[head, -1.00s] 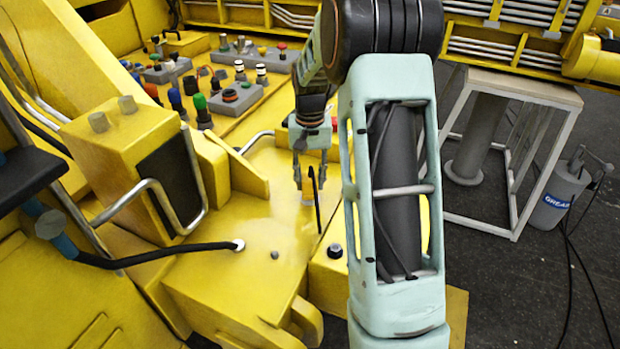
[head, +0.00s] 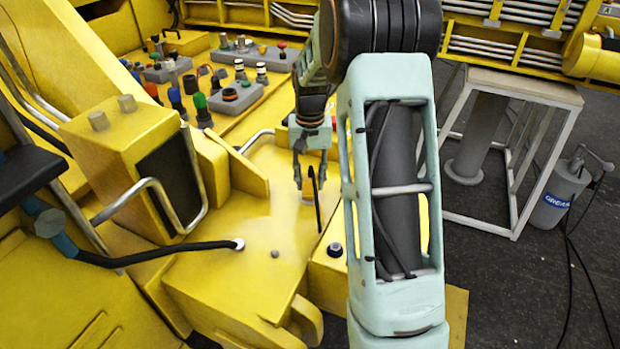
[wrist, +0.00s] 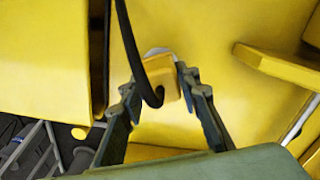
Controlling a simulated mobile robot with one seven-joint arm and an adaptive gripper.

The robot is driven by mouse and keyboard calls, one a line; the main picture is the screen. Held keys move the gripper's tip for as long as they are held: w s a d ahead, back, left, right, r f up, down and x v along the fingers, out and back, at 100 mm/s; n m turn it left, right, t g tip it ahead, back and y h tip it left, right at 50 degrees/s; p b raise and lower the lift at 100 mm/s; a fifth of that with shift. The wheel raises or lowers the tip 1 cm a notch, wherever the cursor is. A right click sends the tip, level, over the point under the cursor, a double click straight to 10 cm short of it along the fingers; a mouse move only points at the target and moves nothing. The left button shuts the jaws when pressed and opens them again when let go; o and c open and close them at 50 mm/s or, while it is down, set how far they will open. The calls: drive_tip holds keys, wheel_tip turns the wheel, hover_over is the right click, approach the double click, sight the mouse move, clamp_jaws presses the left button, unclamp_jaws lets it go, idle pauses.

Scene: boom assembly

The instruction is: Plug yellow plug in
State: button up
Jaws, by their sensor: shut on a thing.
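A small yellow plug (wrist: 158,76) with a black cable (wrist: 132,45) sits between the fingers of my gripper (wrist: 155,82) in the wrist view. My gripper is shut on it. A pale whitish round part (wrist: 157,51) shows just past the plug's far end; whether the plug is inside it or only against it, I cannot tell. In the head view my gripper (head: 311,178) points down, low over the yellow deck (head: 240,290). The plug (head: 308,198) shows there as a small orange-yellow patch, with the dark cable beside it.
Another black cable runs to a pale fitting (head: 238,244) on the deck. A box with a bent metal rail (head: 150,183) stands left. Coloured controls (head: 235,97) lie behind my gripper. A white-framed stand (head: 512,110) and a grease can (head: 558,200) are at right.

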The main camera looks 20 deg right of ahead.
drive_tip(key=shift+f+b, duration=0.35)
drive_tip(key=shift+f, duration=0.35)
drive_tip(key=o, duration=1.4)
drive_tip(key=shift+c, duration=0.2)
wheel_tip(320, 180, up, 12)
